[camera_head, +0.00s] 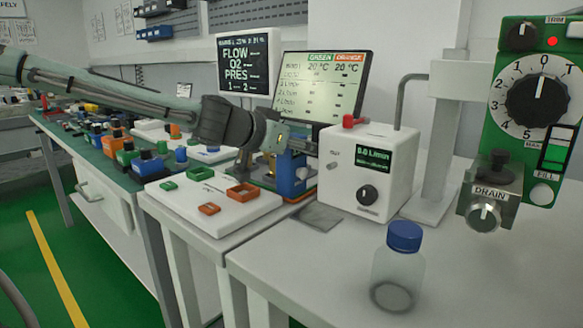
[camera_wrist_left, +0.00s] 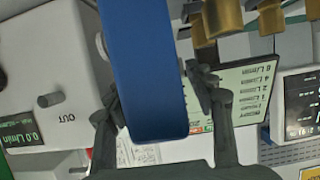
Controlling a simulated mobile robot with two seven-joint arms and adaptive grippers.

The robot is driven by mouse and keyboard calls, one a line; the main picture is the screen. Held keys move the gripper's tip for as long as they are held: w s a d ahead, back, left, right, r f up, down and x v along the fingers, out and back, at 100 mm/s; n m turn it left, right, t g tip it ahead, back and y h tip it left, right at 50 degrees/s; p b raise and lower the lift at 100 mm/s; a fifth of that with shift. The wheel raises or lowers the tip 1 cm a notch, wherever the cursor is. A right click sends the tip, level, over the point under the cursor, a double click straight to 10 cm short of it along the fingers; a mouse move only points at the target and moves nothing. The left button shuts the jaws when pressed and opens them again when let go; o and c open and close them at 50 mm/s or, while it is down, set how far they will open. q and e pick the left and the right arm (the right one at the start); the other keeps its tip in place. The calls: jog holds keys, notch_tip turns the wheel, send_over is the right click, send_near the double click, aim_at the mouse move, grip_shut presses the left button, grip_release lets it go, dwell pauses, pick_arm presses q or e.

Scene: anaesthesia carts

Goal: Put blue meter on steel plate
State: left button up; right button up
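The blue meter (camera_head: 291,176) is upright below my left gripper (camera_head: 278,140), behind the white tray and left of the white flow box. In the left wrist view, the blue meter (camera_wrist_left: 145,70) fills the space between the two fingers of my left gripper (camera_wrist_left: 155,92), with a finger against each side. I cannot tell whether its base is resting or just lifted. The steel plate (camera_head: 318,217) is a flat grey square on the table, in front of the flow box and empty. My right gripper is not in view.
The white flow box (camera_head: 372,170) with red knob stands right of the meter. A white tray (camera_head: 190,215) with green and orange sockets is at left. A blue-capped bottle (camera_head: 398,265) stands at front right. A screen (camera_head: 322,85) stands behind.

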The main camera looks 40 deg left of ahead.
pick_arm(q)
grip_shut()
jog(key=shift+r, duration=0.15)
dwell(0.4)
